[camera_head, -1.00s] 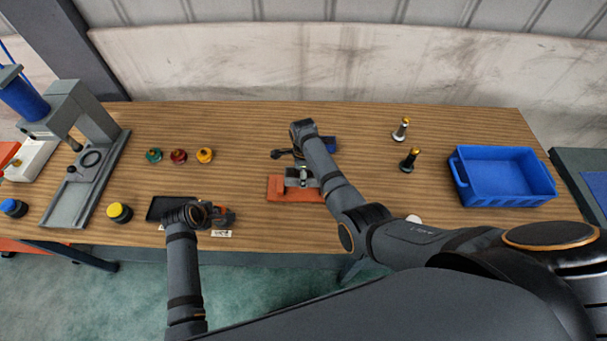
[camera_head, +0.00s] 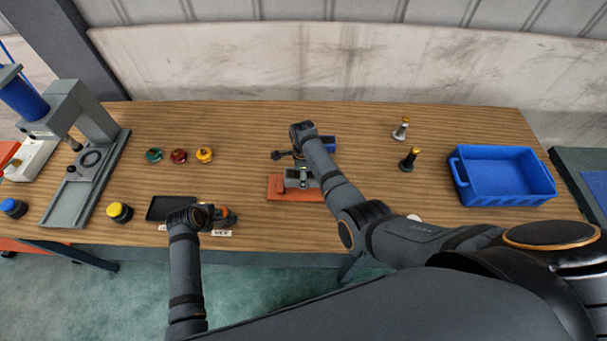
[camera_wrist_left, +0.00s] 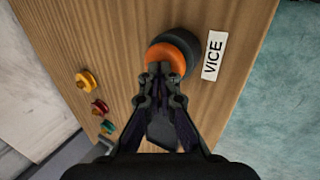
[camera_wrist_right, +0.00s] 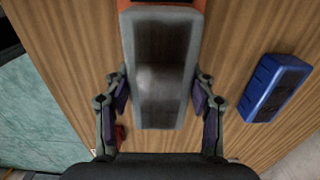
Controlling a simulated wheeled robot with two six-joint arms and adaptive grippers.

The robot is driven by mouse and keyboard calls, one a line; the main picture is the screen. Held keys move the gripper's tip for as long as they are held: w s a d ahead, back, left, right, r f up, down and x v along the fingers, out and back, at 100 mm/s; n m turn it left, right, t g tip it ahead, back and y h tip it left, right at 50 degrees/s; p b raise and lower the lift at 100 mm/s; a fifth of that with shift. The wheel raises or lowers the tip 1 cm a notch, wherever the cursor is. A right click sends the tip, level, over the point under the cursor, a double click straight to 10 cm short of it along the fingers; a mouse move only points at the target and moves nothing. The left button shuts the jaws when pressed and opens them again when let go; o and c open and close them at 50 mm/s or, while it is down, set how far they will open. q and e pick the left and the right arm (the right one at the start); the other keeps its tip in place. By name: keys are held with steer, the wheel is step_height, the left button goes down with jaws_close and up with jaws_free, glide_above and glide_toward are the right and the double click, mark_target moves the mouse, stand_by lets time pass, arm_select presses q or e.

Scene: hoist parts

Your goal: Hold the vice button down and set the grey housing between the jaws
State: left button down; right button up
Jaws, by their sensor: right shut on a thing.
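The vice button has an orange cap (camera_wrist_left: 168,57) on a black base, beside a white VICE label (camera_wrist_left: 214,55). My left gripper (camera_wrist_left: 160,72) has its fingertips together over the orange cap and seems to touch it; how far the cap is pressed cannot be seen. The grey housing (camera_wrist_right: 160,85) fills the middle of the right wrist view, between the fingers of my right gripper (camera_wrist_right: 163,97), which is shut on it. The orange-red vice (camera_head: 284,188) lies under and in front of the right gripper. The right arm partly hides the vice jaws, so the seating is unclear.
A blue block (camera_wrist_right: 273,87) lies close to the right gripper. A dark tray (camera_head: 165,207) is left of the vice button. Green, red and yellow knobs (camera_head: 204,155) stand behind. Two small posts (camera_head: 409,160) and a blue bin (camera_head: 503,178) are at right.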

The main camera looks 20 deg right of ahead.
arm_select(q)
steer(key=shift+s+f, duration=0.15)
steer(key=shift+f, duration=0.05)
arm_select(e)
steer(key=shift+f, duration=0.1)
steer(key=shift+f, duration=0.7)
steer(key=shift+f, duration=1.2)
steer(key=shift+f, duration=0.25)
steer(key=o, duration=1.6)
steer(key=shift+o, duration=0.2)
